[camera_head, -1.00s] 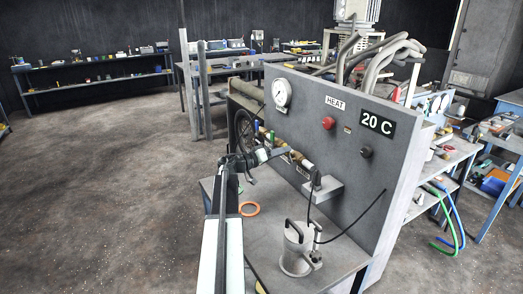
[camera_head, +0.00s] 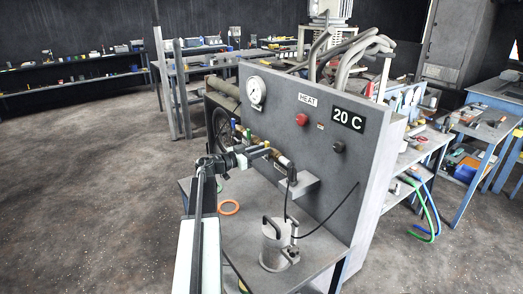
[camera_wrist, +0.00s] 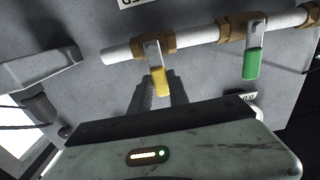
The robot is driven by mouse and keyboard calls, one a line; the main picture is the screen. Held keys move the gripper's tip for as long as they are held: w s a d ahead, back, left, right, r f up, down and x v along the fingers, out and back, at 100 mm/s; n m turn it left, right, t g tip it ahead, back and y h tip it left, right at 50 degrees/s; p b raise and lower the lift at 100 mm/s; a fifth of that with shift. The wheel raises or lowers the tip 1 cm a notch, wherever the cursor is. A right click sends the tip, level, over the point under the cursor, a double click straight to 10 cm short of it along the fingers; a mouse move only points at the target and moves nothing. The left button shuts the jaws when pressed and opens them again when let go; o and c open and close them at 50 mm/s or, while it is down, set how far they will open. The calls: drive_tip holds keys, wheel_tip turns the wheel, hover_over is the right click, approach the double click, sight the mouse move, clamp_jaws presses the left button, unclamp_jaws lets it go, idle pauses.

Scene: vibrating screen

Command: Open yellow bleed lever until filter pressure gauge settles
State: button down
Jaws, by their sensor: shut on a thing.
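The yellow bleed lever (camera_wrist: 160,82) hangs from a brass valve on a pale pipe in the wrist view. My gripper (camera_wrist: 158,92) is shut on its yellow end, with the dark fingers around it. In the head view my gripper (camera_head: 264,150) reaches to the valves on the grey panel, and the lever is mostly hidden by it. The round white pressure gauge (camera_head: 257,90) is on the panel's upper left; its needle is too small to read. A green lever (camera_wrist: 253,64) hangs to the right of the yellow one, apart from my gripper.
The panel (camera_head: 300,150) has a red button (camera_head: 302,119) and a "20 C" display (camera_head: 348,118). A metal canister (camera_head: 276,248) with a black hose and an orange ring (camera_head: 229,207) are on the bench below. Open floor lies to the left.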

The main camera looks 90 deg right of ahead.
drive_tip(key=shift+d+r, duration=0.1)
drive_tip(key=shift+r, duration=0.05)
idle(0.4)
drive_tip(key=c, duration=1.2)
unclamp_jaws()
drive_tip(key=shift+c, duration=0.2)
drive_tip(key=v, duration=0.8)
